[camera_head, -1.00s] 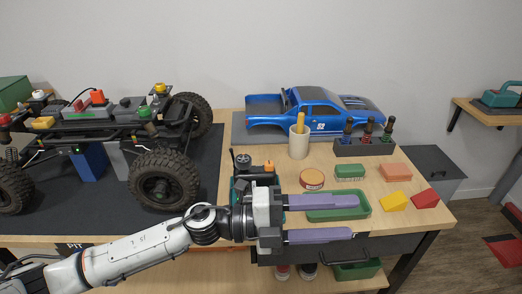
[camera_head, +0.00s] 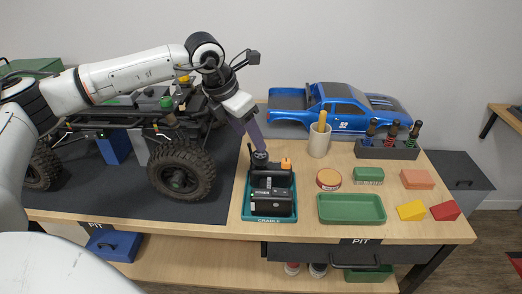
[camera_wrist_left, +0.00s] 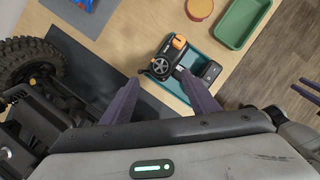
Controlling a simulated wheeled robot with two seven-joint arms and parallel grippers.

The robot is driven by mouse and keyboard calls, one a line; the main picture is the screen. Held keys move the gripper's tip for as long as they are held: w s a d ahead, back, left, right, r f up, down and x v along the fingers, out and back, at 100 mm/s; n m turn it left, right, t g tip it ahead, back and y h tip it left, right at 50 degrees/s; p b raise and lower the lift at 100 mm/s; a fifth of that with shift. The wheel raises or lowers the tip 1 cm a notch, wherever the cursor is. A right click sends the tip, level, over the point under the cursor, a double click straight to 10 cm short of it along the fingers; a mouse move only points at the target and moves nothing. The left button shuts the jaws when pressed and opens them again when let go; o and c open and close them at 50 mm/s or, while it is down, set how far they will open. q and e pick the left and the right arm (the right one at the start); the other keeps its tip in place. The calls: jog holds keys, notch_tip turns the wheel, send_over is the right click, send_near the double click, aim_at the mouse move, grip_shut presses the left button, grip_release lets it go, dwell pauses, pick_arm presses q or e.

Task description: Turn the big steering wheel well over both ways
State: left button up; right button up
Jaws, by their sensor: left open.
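The black handset with the steering wheel stands in a teal cradle (camera_head: 268,219) on the bench. Its round black wheel (camera_head: 260,157) shows on top, beside an orange knob (camera_head: 286,163). In the left wrist view the wheel (camera_wrist_left: 160,67) lies just beyond and between the fingertips. My left gripper (camera_head: 252,135) is open and empty, pointing down, just above and behind the wheel. In the left wrist view, its two purple fingers (camera_wrist_left: 158,88) are spread apart; I see no clear contact. Two purple strips at that view's right edge look like my right gripper (camera_wrist_left: 306,96), mostly cut off.
The crawler chassis, with a big tyre (camera_head: 181,171), stands left of the cradle. A blue body shell (camera_head: 340,108), a cream cup (camera_head: 319,143), a round tin (camera_head: 328,179) and a green tray (camera_head: 350,209) lie to the right. Bare bench shows around the tray.

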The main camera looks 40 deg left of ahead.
aim_at(260, 154)
pick_arm(q)
jog(key=x, duration=0.8)
jog(key=shift+c, duration=0.4)
jog(key=c, duration=1)
jog(key=shift+o, duration=0.2)
jog(key=shift+m, duration=0.4)
jog(key=m+h, duration=0.1)
jog(key=m, duration=0.1)
jog(key=shift+m, duration=0.4)
jog(key=shift+w+a+r+m+g+h+b, duration=0.1)
jog(key=shift+m+g+h+b, duration=0.2)
jog(key=shift+m, duration=0.6)
jog(key=shift+w+m+g+h+b, duration=0.1)
jog(key=shift+m+g+h, duration=0.3)
jog(key=shift+m, duration=0.5)
